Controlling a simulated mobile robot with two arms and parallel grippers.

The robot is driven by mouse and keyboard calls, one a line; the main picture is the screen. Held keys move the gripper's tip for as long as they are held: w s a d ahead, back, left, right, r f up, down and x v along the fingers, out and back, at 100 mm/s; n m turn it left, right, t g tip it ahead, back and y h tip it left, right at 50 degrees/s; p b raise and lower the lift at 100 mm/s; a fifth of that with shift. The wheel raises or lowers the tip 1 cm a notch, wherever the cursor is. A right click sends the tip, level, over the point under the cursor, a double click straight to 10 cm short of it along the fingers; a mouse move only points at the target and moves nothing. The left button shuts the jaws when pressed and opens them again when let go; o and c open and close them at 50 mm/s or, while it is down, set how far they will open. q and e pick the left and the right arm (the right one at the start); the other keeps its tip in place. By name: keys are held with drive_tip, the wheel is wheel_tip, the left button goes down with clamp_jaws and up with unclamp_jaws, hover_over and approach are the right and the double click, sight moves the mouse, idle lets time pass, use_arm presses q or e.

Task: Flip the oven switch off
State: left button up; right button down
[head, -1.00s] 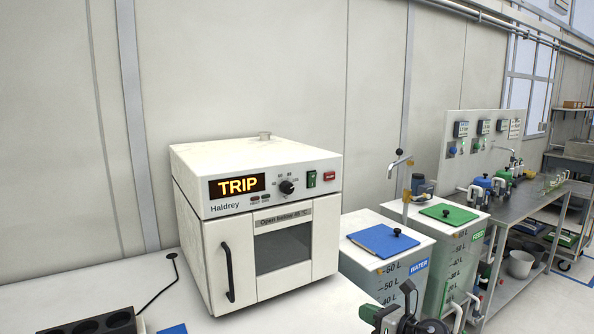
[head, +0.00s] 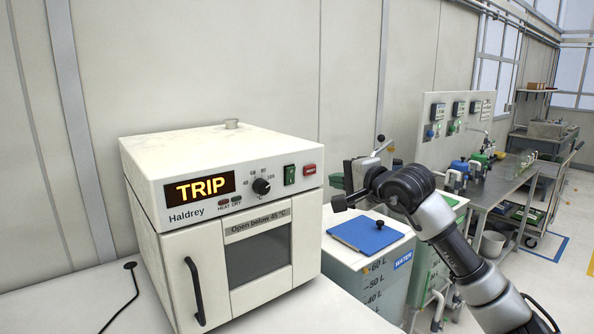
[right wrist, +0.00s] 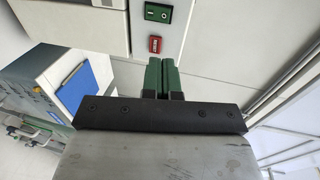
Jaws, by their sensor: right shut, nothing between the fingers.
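The white Haldrey oven (head: 215,215) stands on the bench at the left of the head view, door closed, its display (head: 200,187) reading TRIP. The green rocker switch (head: 289,174) is at the right of its panel, beside a red button (head: 309,169). In the right wrist view the green switch (right wrist: 158,12) is at the top, with the red button (right wrist: 154,44) between it and my fingers. My right gripper (right wrist: 161,62) is shut and empty, its green fingers pointing toward the panel. In the head view my right gripper (head: 345,178) is right of the oven. My left gripper is out of view.
A tank with a blue lid (head: 366,234), labelled WATER, stands right of the oven, partly behind my right arm. A steel bench (head: 505,192) with bottles and a control panel stands farther right. A black cable lies on the white bench at the left.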

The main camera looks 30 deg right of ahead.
sight(292, 169)
drive_tip(key=p+x, duration=0.1)
drive_tip(key=x, duration=0.3)
drive_tip(key=p+x, duration=0.2)
drive_tip(key=x, duration=0.2)
drive_tip(key=p+x, duration=0.2)
drive_tip(key=x, duration=0.2)
drive_tip(key=shift+w+a+r, duration=0.1)
drive_tip(key=shift+w+r, duration=0.15)
drive_tip(key=shift+r, duration=0.1)
drive_tip(key=shift+p+x, duration=0.5)
drive_tip(key=shift+x, duration=0.35)
drive_tip(key=shift+r, duration=0.15)
drive_tip(key=shift+w+r, duration=0.15)
drive_tip(key=shift+r, duration=0.05)
drive_tip(key=shift+w+f+p, duration=0.1)
drive_tip(key=shift+p, duration=0.2)
